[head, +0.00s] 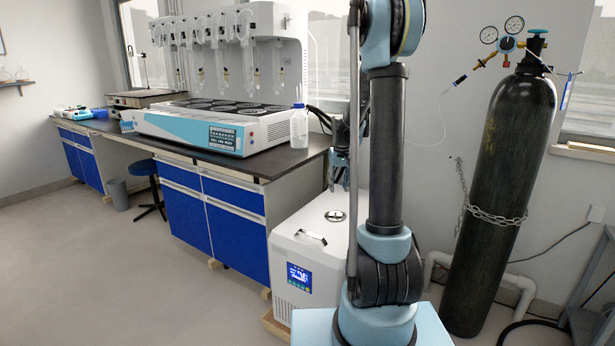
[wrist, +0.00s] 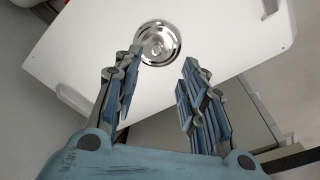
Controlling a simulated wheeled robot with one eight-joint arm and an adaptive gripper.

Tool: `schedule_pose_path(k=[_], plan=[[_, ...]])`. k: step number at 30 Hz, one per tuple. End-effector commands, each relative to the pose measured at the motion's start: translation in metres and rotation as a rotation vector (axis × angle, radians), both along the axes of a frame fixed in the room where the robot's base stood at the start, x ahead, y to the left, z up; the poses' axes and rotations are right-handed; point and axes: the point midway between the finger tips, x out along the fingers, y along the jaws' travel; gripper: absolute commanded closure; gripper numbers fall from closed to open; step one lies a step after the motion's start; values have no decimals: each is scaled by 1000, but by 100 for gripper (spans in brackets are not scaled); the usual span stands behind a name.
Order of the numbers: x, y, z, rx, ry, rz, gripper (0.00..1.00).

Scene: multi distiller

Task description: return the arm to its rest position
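My gripper (wrist: 158,90) shows in the wrist view with its two blue fingers spread apart and nothing between them. Below it is the white top of a chiller unit (wrist: 90,45) with a round metal lid (wrist: 158,43) just beyond the fingertips. In the head view my arm rises in front of the chiller (head: 290,250), which has a lit blue display and a handle on top. In that view the gripper hangs above the chiller, partly hidden behind my arm column. I cannot tell from these frames whether the fingers touch anything.
A tall black gas cylinder (head: 497,190) is chained at right. A stool (head: 143,168) stands under the bench. The floor at left is clear.

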Motion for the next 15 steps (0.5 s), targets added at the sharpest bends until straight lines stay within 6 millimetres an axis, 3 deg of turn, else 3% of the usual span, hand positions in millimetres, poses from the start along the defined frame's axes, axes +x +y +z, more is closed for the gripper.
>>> schedule_pose_path(k=[6,15], plan=[[-52,0,30,0,-9,-7,62],[-124,0,57,-1,-22,-17,62]])
